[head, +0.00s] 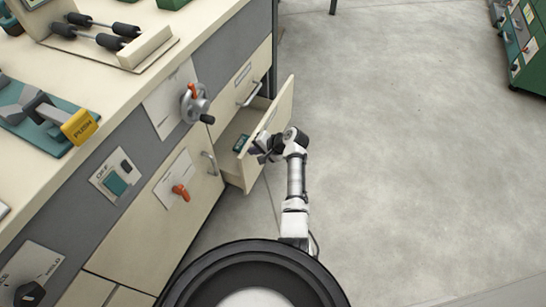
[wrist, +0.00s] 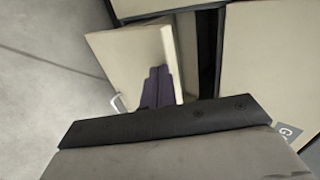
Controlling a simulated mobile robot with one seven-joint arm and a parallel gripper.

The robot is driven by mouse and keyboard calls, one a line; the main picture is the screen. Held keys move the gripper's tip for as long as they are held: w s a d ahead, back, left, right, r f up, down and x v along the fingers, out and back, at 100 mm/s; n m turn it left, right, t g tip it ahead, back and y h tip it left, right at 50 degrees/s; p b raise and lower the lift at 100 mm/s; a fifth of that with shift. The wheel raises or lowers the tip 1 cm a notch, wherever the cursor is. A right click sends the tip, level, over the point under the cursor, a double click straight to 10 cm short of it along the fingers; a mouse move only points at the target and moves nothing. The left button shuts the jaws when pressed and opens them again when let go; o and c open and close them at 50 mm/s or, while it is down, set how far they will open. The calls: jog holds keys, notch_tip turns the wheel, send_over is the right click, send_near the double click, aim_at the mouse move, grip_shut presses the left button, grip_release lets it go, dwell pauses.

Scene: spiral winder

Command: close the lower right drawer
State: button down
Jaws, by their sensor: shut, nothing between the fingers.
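The lower right drawer (head: 232,130) stands pulled out of the cream cabinet, its front panel (head: 279,112) facing the open floor on the right. A small green item (head: 241,143) lies inside it. My gripper (head: 258,148) is shut and empty at the near end of the drawer front, and partly hides it. In the wrist view the dark fingertips (wrist: 158,82) lie together over the pale drawer front (wrist: 125,60), with its handle (wrist: 118,103) at the left. I cannot tell whether they touch the panel.
The cabinet carries a handwheel (head: 194,103), an orange knob (head: 180,192) and another drawer (head: 246,80) above the open one. A yellow push lever (head: 79,126) sits on top. The grey floor (head: 400,150) is clear on the right. A green cabinet (head: 525,45) stands far right.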

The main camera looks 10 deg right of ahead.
jog(key=w+a+b, duration=0.2)
jog(key=w+a, duration=0.4)
jog(key=a, duration=0.4)
jog(key=shift+w+r, duration=0.15)
jog(key=shift+w, duration=0.25)
